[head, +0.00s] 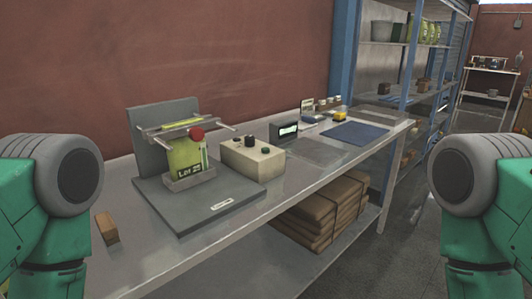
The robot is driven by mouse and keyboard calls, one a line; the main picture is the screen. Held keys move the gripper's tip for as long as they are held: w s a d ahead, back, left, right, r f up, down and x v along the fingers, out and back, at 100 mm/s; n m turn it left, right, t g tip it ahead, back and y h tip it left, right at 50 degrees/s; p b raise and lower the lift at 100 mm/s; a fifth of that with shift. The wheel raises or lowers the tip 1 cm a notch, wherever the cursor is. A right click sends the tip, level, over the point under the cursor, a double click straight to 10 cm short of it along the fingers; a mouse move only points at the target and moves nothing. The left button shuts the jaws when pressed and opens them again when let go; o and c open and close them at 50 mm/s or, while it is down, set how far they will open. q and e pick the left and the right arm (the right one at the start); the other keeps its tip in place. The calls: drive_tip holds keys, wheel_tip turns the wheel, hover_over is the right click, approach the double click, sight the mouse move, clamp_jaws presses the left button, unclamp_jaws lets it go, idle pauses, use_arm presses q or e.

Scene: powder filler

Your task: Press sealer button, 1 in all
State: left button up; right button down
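A sealer (160,206) with a grey base and upright back plate stands on the near part of the metal table. A green bag (182,158) with a lot label stands upright in its holder, below two metal bars. A round red button (196,134) shows in front of the bag's upper edge. A beige box (252,160) with black knobs sits directly right of the sealer; I cannot tell whether either knob is a button. Only green and grey parts of my arms show at the left and right edges. Neither gripper is in view, and nothing of mine touches the sealer.
A small brown block (107,228) lies at the table's near left. A dark display (284,131), a blue mat (354,131) and small containers are farther along the table (255,219). Brown stacked sacks (318,210) lie on the shelf below. Blue-framed shelving (412,75) stands behind at right.

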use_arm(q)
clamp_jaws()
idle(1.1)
